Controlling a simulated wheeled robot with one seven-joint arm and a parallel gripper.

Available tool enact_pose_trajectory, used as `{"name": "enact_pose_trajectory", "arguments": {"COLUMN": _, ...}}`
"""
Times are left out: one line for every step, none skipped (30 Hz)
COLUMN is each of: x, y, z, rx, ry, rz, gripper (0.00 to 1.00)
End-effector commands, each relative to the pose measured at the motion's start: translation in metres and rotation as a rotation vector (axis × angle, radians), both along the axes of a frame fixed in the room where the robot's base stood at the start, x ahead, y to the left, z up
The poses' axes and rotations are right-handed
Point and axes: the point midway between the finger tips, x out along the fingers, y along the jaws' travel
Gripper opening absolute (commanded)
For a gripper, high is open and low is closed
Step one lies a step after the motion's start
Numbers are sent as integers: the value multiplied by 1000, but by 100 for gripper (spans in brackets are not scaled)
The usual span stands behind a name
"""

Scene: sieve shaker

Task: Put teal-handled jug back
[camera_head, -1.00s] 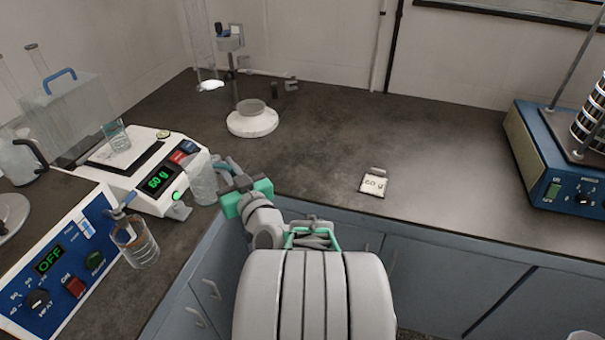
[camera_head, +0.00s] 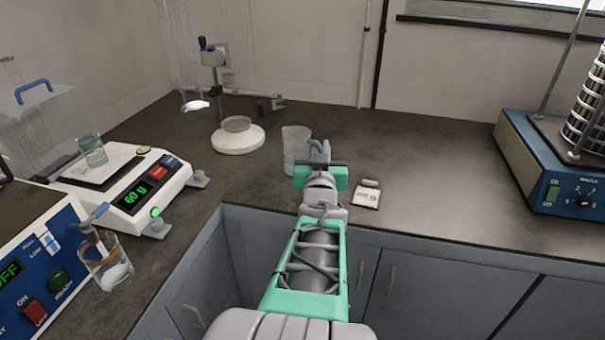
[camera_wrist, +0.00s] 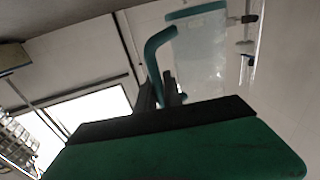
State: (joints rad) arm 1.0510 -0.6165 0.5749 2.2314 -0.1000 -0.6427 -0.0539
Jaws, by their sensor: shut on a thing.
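The teal-handled jug (camera_head: 296,147) is a clear, upright vessel in front of my gripper (camera_head: 319,160) in the head view. In the wrist view, the jug (camera_wrist: 203,55) shows its teal rim and curved teal handle (camera_wrist: 152,62). My gripper is shut on that handle, with its dark fingers (camera_wrist: 160,92) around the handle's lower part. The jug is over or near the back counter, beside the white round base. Whether its bottom touches the counter cannot be told.
A balance (camera_head: 140,187) holding a small beaker (camera_head: 92,150) stands at left, with a blue heater panel (camera_head: 38,262) and another beaker (camera_head: 107,264) nearer. A white-based stand (camera_head: 237,138) is behind. The sieve shaker (camera_head: 560,165) is far right.

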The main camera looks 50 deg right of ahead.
Motion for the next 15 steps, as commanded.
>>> {"name": "enact_pose_trajectory", "arguments": {"x": 11, "y": -8, "z": -7, "rx": 2, "ry": 2, "rz": 4, "gripper": 0}}
{"name": "enact_pose_trajectory", "arguments": {"x": 16, "y": -12, "z": -11, "rx": 3, "ry": 3, "rz": 5, "gripper": 0}}
{"name": "enact_pose_trajectory", "arguments": {"x": 23, "y": -19, "z": -15, "rx": 3, "ry": 2, "rz": 4, "gripper": 0}}
{"name": "enact_pose_trajectory", "arguments": {"x": 29, "y": -24, "z": -18, "rx": 2, "ry": 2, "rz": 4, "gripper": 0}}
{"name": "enact_pose_trajectory", "arguments": {"x": 35, "y": -29, "z": -22, "rx": 2, "ry": 2, "rz": 5, "gripper": 0}}
{"name": "enact_pose_trajectory", "arguments": {"x": 42, "y": -37, "z": -27, "rx": 2, "ry": 3, "rz": 4, "gripper": 0}}
{"name": "enact_pose_trajectory", "arguments": {"x": 48, "y": -42, "z": -30, "rx": 2, "ry": 1, "rz": 5, "gripper": 0}}
{"name": "enact_pose_trajectory", "arguments": {"x": 53, "y": -46, "z": -36, "rx": 2, "ry": 2, "rz": 4, "gripper": 0}}
{"name": "enact_pose_trajectory", "arguments": {"x": 58, "y": -51, "z": -47, "rx": 3, "ry": 3, "rz": 3, "gripper": 0}}
{"name": "enact_pose_trajectory", "arguments": {"x": 62, "y": -55, "z": -55, "rx": 4, "ry": 4, "rz": 3, "gripper": 0}}
{"name": "enact_pose_trajectory", "arguments": {"x": 66, "y": -59, "z": -60, "rx": 3, "ry": 3, "rz": 3, "gripper": 0}}
{"name": "enact_pose_trajectory", "arguments": {"x": 70, "y": -63, "z": -66, "rx": 1, "ry": 2, "rz": 3, "gripper": 0}}
{"name": "enact_pose_trajectory", "arguments": {"x": 73, "y": -65, "z": -71, "rx": 1, "ry": 2, "rz": 3, "gripper": 0}}
{"name": "enact_pose_trajectory", "arguments": {"x": 76, "y": -68, "z": -74, "rx": -1, "ry": 0, "rz": 3, "gripper": 0}}
{"name": "enact_pose_trajectory", "arguments": {"x": 78, "y": -70, "z": -78, "rx": -1, "ry": -1, "rz": 3, "gripper": 0}}
